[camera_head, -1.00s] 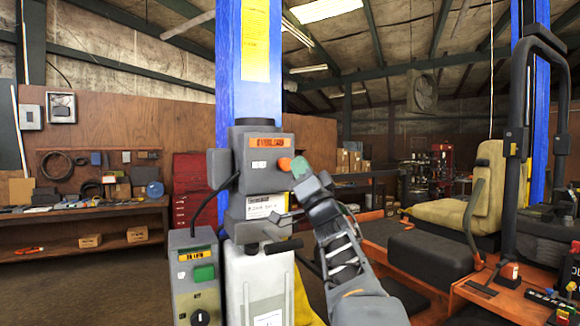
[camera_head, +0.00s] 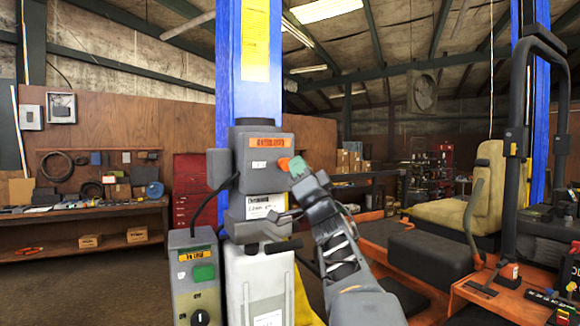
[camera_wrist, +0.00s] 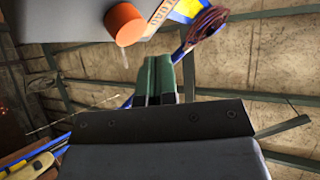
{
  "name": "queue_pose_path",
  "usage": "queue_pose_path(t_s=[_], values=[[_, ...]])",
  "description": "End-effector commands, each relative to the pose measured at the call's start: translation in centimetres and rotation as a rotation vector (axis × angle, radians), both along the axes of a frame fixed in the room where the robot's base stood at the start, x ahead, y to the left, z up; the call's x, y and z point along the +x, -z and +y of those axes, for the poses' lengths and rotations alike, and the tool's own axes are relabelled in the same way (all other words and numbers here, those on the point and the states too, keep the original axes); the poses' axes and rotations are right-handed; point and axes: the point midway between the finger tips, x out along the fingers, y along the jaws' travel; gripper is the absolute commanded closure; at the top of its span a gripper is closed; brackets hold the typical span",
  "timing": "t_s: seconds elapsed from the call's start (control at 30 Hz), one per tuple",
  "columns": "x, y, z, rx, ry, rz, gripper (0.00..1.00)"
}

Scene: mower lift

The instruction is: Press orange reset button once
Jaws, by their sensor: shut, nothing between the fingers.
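The orange reset button (camera_head: 284,164) sticks out from the right part of the grey overload box (camera_head: 258,155) on the blue lift post. In the wrist view the button (camera_wrist: 124,24) is a round orange knob at the upper left, beside the grey box edge. My gripper (camera_head: 299,166) is shut and empty, with its green fingertips just right of the button in the head view. In the wrist view the green fingers (camera_wrist: 157,76) lie together below and right of the button, with a visible gap. Whether the tips touch the button in depth is unclear from the head view.
A control box (camera_head: 195,275) with a green button and a black knob stands at the lower left of the post. A grey power unit (camera_head: 258,285) is below the overload box. An orange mower with a tan seat (camera_head: 470,195) is at the right.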

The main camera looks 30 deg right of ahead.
Motion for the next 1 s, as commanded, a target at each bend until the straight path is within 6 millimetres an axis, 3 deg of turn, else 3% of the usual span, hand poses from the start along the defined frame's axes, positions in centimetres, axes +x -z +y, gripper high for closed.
queue_pose_path(t_s=[1.0], values=[[1.0, 0.0, -0.2, 0.0, 0.0, 0.0, 1.0]])
